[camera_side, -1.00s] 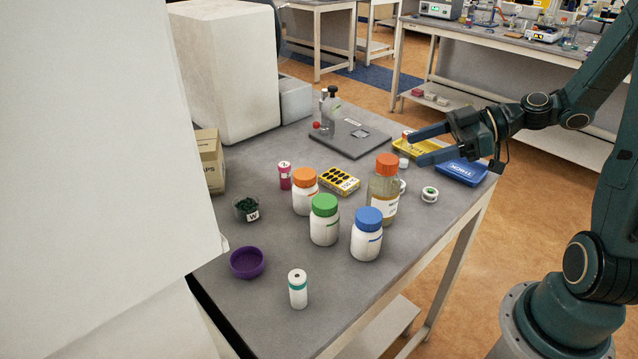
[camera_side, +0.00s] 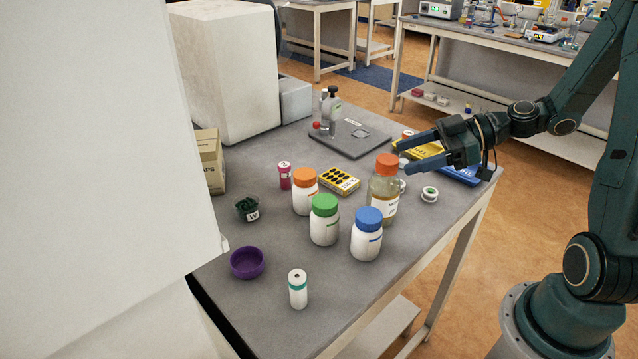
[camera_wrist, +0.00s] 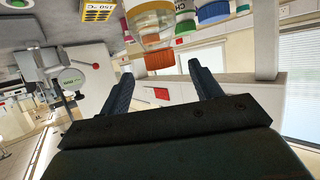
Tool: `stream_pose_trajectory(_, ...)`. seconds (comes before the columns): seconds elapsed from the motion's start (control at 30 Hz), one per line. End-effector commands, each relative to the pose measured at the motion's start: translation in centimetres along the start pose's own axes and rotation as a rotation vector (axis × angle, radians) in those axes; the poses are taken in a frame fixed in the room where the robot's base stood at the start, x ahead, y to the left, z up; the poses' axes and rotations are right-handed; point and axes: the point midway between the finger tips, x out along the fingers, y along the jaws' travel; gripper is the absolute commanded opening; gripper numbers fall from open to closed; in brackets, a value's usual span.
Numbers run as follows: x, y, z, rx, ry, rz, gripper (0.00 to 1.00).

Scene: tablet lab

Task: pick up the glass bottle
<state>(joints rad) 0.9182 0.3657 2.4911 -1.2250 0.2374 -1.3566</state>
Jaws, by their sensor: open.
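The glass bottle (camera_side: 383,192) stands upright on the grey bench, with an orange cap, a clear body with yellowish contents and a white label. In the wrist view the bottle (camera_wrist: 149,22) appears upside down at the top, with its orange cap (camera_wrist: 159,59) between and beyond my fingers. My gripper (camera_side: 402,157) is open and empty. In the side view its fingers point left, close to the cap, with the lower fingertip near the cap's right side. I cannot tell whether it touches. The gripper also shows in the wrist view (camera_wrist: 164,78).
White jars with blue (camera_side: 367,236), green (camera_side: 324,221) and orange (camera_side: 305,192) lids stand near the bottle's left and front. Yellow and blue trays (camera_side: 462,174) sit under my gripper.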

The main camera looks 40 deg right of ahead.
Motion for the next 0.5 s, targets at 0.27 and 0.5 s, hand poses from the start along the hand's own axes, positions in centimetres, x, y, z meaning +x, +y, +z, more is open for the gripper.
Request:
stream_pose_trajectory(0.27,2.3,-0.1,0.0,0.000,-0.001,-0.005,0.64)
stream_pose_trajectory(0.5,4.5,-0.1,0.0,0.000,-0.001,-0.004,0.64)
